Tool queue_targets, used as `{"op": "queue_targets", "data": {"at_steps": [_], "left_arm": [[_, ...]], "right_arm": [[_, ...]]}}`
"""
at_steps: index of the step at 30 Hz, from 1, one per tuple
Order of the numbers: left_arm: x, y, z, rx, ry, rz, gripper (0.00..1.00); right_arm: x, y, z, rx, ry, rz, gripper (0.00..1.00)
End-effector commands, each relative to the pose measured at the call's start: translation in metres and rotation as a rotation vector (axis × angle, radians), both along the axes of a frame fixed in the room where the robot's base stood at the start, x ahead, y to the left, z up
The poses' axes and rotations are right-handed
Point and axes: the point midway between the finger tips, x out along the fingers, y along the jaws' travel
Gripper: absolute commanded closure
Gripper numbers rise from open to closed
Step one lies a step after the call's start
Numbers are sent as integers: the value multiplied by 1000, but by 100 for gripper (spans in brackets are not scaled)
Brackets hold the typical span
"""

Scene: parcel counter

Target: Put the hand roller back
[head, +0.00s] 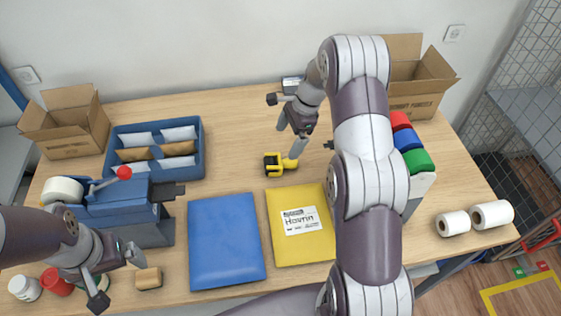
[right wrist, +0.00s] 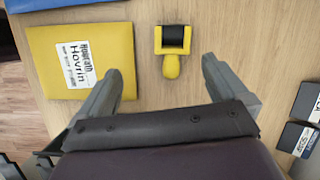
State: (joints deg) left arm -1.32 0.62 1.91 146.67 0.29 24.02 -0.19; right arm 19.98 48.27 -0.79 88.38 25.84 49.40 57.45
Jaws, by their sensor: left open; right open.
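The hand roller, with a yellow frame and handle and a black roll, lies on the counter (head: 280,164) just behind the yellow parcel. It also shows in the right wrist view (right wrist: 172,66), its handle pointing toward my gripper. My right gripper (head: 291,136) is open and empty, above the counter and slightly behind the roller. In the right wrist view its fingers (right wrist: 157,80) are spread on either side of the handle's line, not touching it. My left gripper (head: 118,278) is open and empty at the front left, beside a small tan block (head: 148,278).
A yellow labelled parcel (head: 285,252) and a blue parcel (head: 226,270) lie in front. A blue tray (head: 203,165) of packets, a tape dispenser (head: 110,205) and a carton (head: 65,135) stand left. White rolls (head: 491,214) lie right. My right arm hides part of the counter.

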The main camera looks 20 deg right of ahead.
Motion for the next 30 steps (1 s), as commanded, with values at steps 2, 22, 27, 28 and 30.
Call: {"op": "queue_targets", "data": {"at_steps": [2,22,27,28,30], "left_arm": [[0,0,2,0,0,0,0],[0,0,50,0,0,0,0],[0,0,52,0,0,0,0],[0,0,52,0,0,0,0],[0,0,51,0,0,0,0]], "right_arm": [[11,-12,-8,39,22,-105,0],[28,20,-107,65,40,-170,0],[31,27,-129,64,37,-171,0],[31,27,-130,64,37,-171,0],[32,27,-131,64,36,-171,0]]}}
